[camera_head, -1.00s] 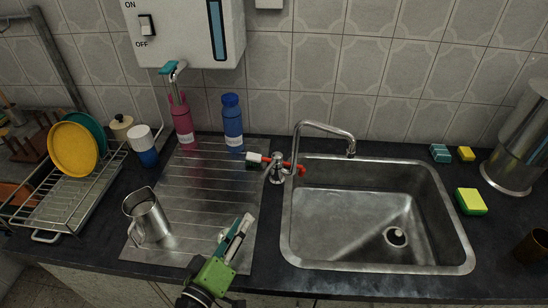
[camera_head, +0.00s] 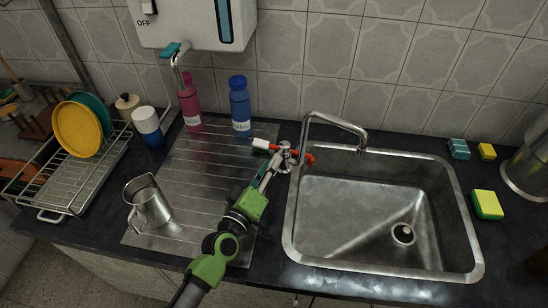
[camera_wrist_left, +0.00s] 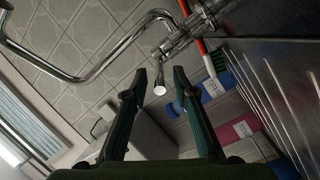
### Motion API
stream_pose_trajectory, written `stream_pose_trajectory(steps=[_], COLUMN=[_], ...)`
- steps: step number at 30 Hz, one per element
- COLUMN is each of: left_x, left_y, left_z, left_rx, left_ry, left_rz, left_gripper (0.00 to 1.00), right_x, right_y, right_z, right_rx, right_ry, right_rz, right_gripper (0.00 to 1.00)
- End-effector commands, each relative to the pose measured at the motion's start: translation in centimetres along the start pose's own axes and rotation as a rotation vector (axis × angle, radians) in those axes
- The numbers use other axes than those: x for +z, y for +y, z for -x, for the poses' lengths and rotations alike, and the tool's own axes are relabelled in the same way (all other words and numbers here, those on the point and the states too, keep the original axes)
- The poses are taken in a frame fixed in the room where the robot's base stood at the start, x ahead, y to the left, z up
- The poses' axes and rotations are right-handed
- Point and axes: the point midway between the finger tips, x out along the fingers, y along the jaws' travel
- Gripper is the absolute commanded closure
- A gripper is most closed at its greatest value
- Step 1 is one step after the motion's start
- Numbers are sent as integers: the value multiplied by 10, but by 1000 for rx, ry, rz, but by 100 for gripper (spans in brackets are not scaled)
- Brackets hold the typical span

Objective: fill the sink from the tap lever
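The chrome tap (camera_head: 334,119) stands at the sink's back left corner, its curved spout over the basin. The steel sink (camera_head: 352,270) shows a bare bottom and an uncovered drain (camera_head: 403,234); no water stream shows. My left gripper (camera_head: 274,165) reaches up from the front over the drainboard to the tap's base. In the left wrist view its two green fingers are open, and the small round end of the tap lever (camera_wrist_left: 159,90) shows in the gap by the fingertips. Contact cannot be told. My right gripper is not in view.
A steel jug (camera_head: 150,205) stands on the drainboard (camera_head: 190,180). Pink (camera_head: 192,105) and blue (camera_head: 240,108) bottles stand at the back. Sponges (camera_head: 487,204) lie right of the sink.

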Motion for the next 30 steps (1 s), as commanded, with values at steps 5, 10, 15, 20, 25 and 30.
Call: stream_pose_trajectory(steps=[5, 10, 15, 20, 25, 30], left_x=[0, 1, 1, 1, 0, -5], left_y=[1, 0, 0, 0, 0, -9], left_z=[-21, -28, -28, -28, -28, -32], left_rx=[1, 0, 0, 0, 0, 9], left_ry=[0, -1, -1, -1, -1, -7], left_rz=[0, 0, 0, 0, 0, -3], left_gripper=[74, 74, 74, 97, 100, 100], right_x=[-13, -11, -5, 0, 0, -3], right_y=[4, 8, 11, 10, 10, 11], right_z=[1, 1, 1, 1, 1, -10], right_rx=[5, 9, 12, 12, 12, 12], right_ry=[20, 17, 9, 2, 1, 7], right_rz=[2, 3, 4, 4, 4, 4], right_gripper=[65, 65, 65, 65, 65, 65])
